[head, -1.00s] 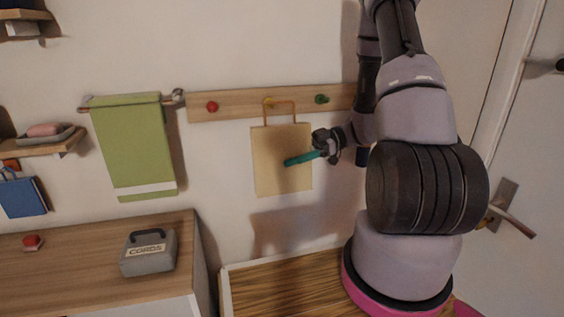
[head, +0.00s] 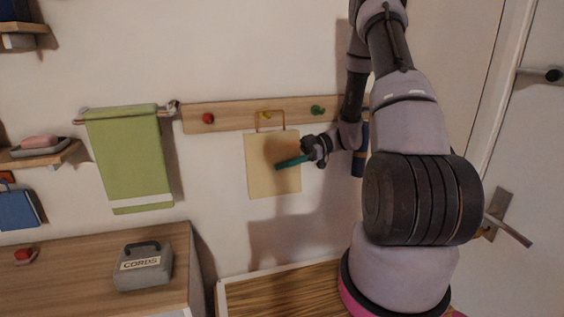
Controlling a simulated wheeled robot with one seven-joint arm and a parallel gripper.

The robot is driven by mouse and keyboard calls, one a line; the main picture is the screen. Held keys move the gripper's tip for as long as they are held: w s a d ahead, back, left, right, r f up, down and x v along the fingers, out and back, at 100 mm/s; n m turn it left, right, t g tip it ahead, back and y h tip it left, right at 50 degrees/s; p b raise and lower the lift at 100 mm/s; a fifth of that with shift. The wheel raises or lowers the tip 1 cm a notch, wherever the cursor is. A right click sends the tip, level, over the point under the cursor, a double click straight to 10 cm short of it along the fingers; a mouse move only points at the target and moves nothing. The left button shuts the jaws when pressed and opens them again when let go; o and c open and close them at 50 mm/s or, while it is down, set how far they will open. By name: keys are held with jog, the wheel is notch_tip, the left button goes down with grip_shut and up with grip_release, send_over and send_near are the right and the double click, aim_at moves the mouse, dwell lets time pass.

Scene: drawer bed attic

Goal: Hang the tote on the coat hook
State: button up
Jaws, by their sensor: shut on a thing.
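The tote (head: 270,182) is a flat beige bag with a thin orange handle loop, hanging upright in the middle of the head view. My gripper (head: 306,156) is at its right side, shut on it; a teal bar at the fingers lies across the tote's front. The exact grip is too small to see. A coat rail (head: 235,115) with a red, a yellow and a green peg is on the wall. The yellow peg (head: 265,115) shows inside the top of the handle loop. I cannot tell whether the loop is around the peg or in front of it.
A green towel (head: 130,160) hangs on a bar at left. A grey CORDS box (head: 144,266) stands on the wooden cabinet (head: 75,265). A dark blue thing (head: 358,165) hangs behind my arm. A door (head: 530,150) is at right. The wall below the tote is clear.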

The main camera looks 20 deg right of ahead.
jog(key=shift+w+f, duration=0.1)
jog(key=shift+w, duration=1.15)
jog(key=shift+w+f, duration=0.4)
jog(key=shift+w, duration=0.15)
jog(key=o, duration=1.5)
jog(key=shift+o, duration=0.2)
jog(key=shift+d, duration=0.1)
